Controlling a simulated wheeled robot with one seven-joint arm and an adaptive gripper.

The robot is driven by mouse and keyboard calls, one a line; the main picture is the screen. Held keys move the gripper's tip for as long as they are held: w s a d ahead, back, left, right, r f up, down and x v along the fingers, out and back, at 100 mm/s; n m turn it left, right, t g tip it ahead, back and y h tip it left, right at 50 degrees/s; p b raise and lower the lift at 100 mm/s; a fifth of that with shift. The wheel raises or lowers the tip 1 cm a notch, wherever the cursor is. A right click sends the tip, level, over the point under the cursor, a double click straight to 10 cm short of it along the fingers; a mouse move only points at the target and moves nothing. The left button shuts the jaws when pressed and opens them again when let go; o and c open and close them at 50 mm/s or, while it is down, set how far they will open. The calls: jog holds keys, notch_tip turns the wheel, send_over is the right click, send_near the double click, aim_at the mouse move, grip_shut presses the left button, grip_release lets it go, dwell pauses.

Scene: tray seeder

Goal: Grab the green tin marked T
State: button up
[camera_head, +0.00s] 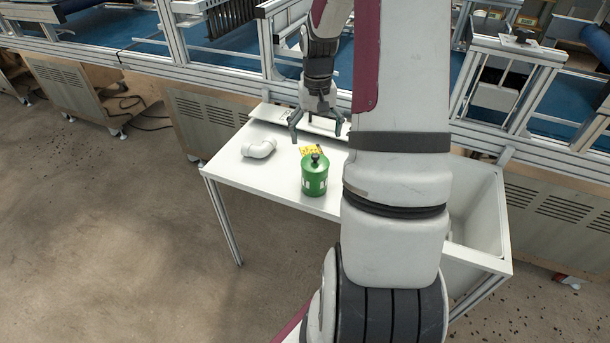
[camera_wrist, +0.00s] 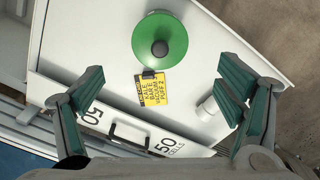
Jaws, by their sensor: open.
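A green tin (camera_head: 315,178) with a dark knob on its lid stands upright on the white table (camera_head: 228,168). White marks show on its side, but I cannot read a T. The wrist view shows the tin (camera_wrist: 160,42) from above, beyond my fingertips at the top centre. My gripper (camera_head: 317,130) is open and empty, above and behind the tin in the head view, apart from it. In the wrist view my gripper's two fingers (camera_wrist: 165,95) are spread wide at left and right.
A yellow label (camera_wrist: 154,90) lies beside the tin. A white pipe elbow (camera_head: 259,148) lies on the table to its left. A white sink-like bin (camera_head: 478,225) is at the right. A framed machine with blue belts (camera_head: 235,60) runs behind. The table's front left is clear.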

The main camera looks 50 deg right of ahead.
aim_at(316, 155)
notch_tip(316, 155, down, 9)
jog(key=shift+d+r+b, duration=0.15)
jog(key=shift+b, duration=0.25)
jog(key=shift+s+a+f, duration=0.1)
jog(key=shift+a+f, duration=0.05)
jog(key=shift+f, duration=1.25)
jog(key=shift+a+f, duration=0.1)
jog(key=shift+f, duration=1.25)
jog(key=c, duration=1.5)
jog(key=shift+r, duration=0.1)
